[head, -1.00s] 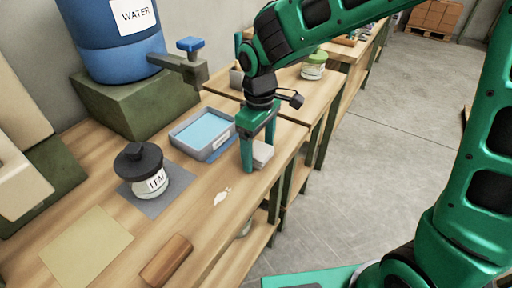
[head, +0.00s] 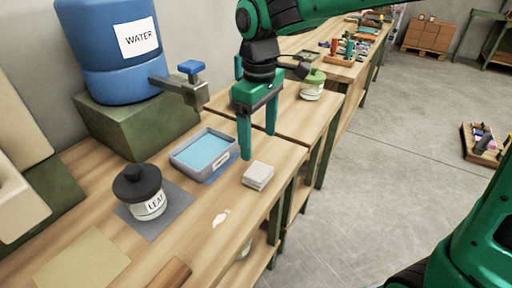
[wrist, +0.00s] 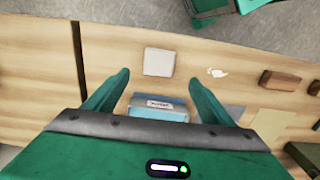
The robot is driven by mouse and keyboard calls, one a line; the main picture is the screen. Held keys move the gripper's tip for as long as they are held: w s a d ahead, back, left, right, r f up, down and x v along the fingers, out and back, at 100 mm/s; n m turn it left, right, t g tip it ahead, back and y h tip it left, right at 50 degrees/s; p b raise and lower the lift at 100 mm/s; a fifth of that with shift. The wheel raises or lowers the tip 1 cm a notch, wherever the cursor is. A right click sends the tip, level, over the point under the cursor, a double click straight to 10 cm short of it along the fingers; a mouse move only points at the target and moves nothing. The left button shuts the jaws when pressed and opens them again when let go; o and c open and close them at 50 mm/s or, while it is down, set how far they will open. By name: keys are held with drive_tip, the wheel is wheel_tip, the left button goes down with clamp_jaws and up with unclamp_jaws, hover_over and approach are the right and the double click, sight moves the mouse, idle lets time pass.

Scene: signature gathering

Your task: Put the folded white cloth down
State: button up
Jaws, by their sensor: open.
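The folded white cloth (head: 258,175) lies flat on the wooden bench top near its front edge, to the right of the grey tray. It also shows in the wrist view (wrist: 159,62), beyond and between my fingertips. My gripper (head: 258,146) is open and empty above the bench, its fingers pointing down. The fingers look clear of the cloth, and nothing is held between them.
A grey tray of blue liquid (head: 178,158) and a black-lidded jar (head: 148,204) on a grey mat (head: 178,212) stand nearby. A blue water barrel (head: 90,62) with a tap is behind. A white splotch (head: 221,216) marks the bench's front.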

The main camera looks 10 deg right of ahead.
drive_tip(key=shift+r, duration=0.45)
drive_tip(key=s+d+m, duration=0.1)
drive_tip(key=d+m, duration=0.4)
drive_tip(key=d, duration=0.9)
drive_tip(key=s+d+f+m, duration=0.3)
drive_tip(key=s+d+m, duration=0.3)
drive_tip(key=s+d, duration=0.4)
drive_tip(key=s+d+f+m, duration=0.3)
drive_tip(key=s+d+m, duration=0.2)
drive_tip(key=s+d, duration=0.5)
drive_tip(key=shift+d+f+m, duration=0.25)
drive_tip(key=shift+d+m, duration=0.15)
drive_tip(key=shift+w+f, duration=0.25)
drive_tip(key=shift+w, duration=0.35)
